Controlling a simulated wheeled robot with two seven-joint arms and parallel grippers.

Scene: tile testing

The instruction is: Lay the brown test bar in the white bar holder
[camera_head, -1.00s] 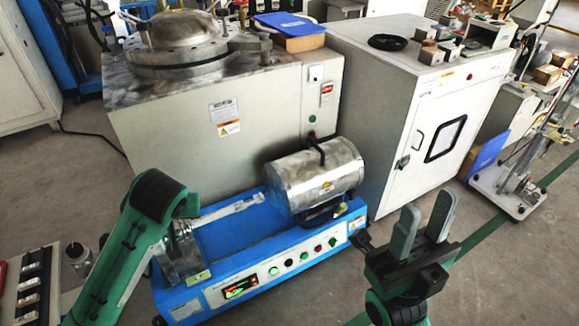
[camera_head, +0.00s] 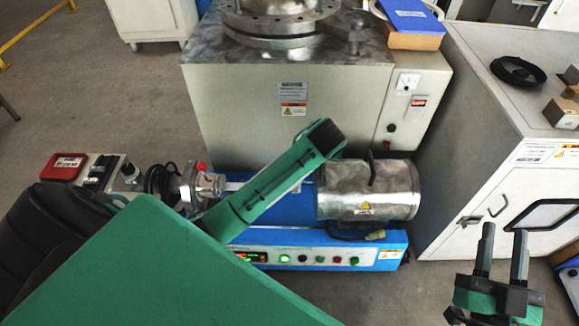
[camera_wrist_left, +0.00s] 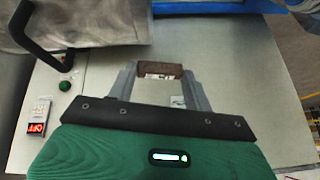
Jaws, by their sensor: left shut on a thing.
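The brown test bar (camera_wrist_left: 165,69) is held between the two grey fingertips of my left gripper (camera_wrist_left: 162,80) in the left wrist view. The fingers are apart by the bar's length. In the head view my left arm reaches across the blue machine, and its gripper and the bar are hidden. My right gripper (camera_head: 504,232) is open and empty, fingers pointing up, at the lower right of the head view. I cannot make out the white bar holder for certain.
A blue-based machine (camera_head: 300,236) with a steel cylinder (camera_head: 366,190) lies below my left arm. Behind it stands a grey cabinet (camera_head: 260,130) with a red display. A white cabinet (camera_head: 480,180) stands at right. Bare floor shows between the machine and my right gripper.

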